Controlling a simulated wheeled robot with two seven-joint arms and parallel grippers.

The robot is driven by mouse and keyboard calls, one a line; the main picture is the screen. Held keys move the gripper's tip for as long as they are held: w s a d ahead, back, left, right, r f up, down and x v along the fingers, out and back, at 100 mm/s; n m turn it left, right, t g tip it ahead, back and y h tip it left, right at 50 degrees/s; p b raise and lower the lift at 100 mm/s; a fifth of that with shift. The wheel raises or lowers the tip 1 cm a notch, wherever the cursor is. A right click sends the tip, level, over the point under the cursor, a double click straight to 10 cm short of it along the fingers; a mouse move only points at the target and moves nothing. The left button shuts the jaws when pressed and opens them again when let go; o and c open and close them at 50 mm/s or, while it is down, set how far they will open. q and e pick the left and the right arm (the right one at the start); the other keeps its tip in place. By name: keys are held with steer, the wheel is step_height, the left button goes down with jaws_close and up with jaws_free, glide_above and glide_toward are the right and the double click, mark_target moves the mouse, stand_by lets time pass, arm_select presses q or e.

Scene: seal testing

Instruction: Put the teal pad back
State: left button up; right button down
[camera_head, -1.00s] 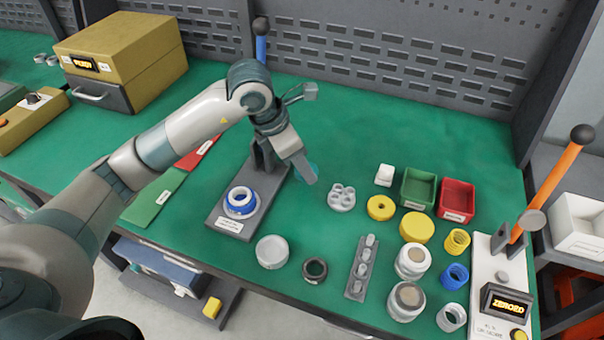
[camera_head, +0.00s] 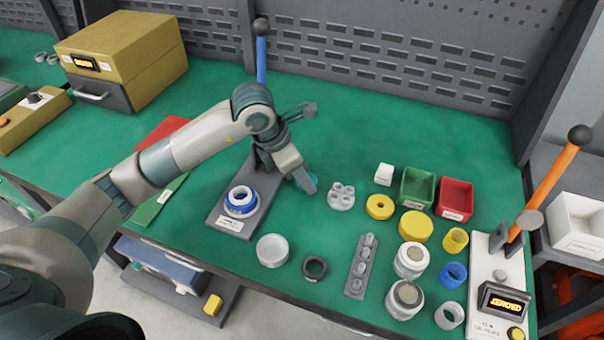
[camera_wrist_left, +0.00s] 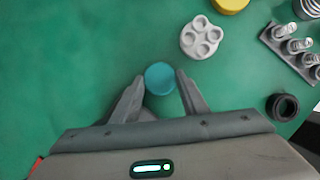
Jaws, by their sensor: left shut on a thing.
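The teal pad (camera_wrist_left: 160,78) is a small round disc, held between the fingertips of my left gripper (camera_wrist_left: 160,82) in the left wrist view. In the head view the left gripper (camera_head: 306,184) is beside the press with the blue handle, just left of the light grey holder with several round holes (camera_head: 341,197). That holder also shows in the left wrist view (camera_wrist_left: 201,37), ahead and to the right of the pad. The pad is mostly hidden by the gripper in the head view. My right gripper is not in view.
The press base (camera_head: 228,217) with a blue-white ring (camera_head: 240,202) stands left of the gripper. A grey cup (camera_head: 272,250) and black ring (camera_head: 315,268) lie in front. Yellow discs (camera_head: 380,207), a green bin (camera_head: 418,188) and a red bin (camera_head: 456,199) stand right. Green mat behind is clear.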

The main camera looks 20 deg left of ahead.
arm_select(q)
steer(key=shift+f, duration=0.15)
steer(key=o, duration=1)
steer(key=shift+o, duration=0.2)
steer(key=shift+a+r, duration=0.1)
steer(key=shift+r, duration=0.5)
steer(key=b+v, duration=0.1)
steer(key=v, duration=1)
steer(key=shift+s, duration=0.1)
